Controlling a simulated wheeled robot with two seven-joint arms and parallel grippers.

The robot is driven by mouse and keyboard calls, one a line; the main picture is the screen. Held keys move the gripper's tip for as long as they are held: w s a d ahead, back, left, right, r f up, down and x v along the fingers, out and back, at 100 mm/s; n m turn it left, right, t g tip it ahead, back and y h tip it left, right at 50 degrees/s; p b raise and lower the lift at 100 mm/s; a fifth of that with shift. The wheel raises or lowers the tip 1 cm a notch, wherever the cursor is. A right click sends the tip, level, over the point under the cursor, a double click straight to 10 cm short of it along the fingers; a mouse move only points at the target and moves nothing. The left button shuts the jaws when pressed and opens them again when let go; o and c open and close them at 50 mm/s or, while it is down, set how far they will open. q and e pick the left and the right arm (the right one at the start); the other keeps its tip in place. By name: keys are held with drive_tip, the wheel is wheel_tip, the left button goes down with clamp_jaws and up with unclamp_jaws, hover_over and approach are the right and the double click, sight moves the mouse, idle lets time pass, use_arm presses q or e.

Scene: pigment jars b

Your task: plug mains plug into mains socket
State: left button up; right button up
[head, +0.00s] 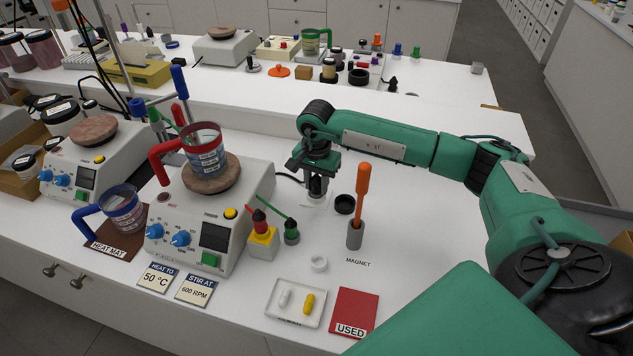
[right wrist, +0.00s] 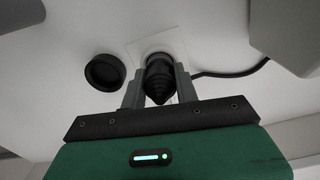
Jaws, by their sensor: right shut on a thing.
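My right gripper (head: 316,186) points down at the back of the white bench, right of the hotplate stirrer (head: 210,215). It is shut on the black mains plug (right wrist: 159,78), whose ridged body sits between the two fingers in the right wrist view. The mains socket's pale square plate (head: 314,202) lies directly under the plug; it also shows in the right wrist view (right wrist: 140,50). The plug's lower end is hidden, so I cannot tell whether it is seated. A black cable (right wrist: 232,72) runs off to the right in the right wrist view. My left gripper is not in view.
A black round cap (head: 344,204) lies close right of the socket plate. An orange-handled magnet rod (head: 362,190) stands in a grey holder nearby. A tray with capsules (head: 296,318) and a red USED mat (head: 355,312) lie in front. The bench right of the holder is clear.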

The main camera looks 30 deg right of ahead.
sight(316, 177)
drive_tip(key=shift+f, duration=0.3)
drive_tip(key=o, duration=1.1)
drive_tip(key=shift+c, duration=0.2)
wheel_tip(316, 177, up, 14)
drive_tip(key=b, duration=0.3)
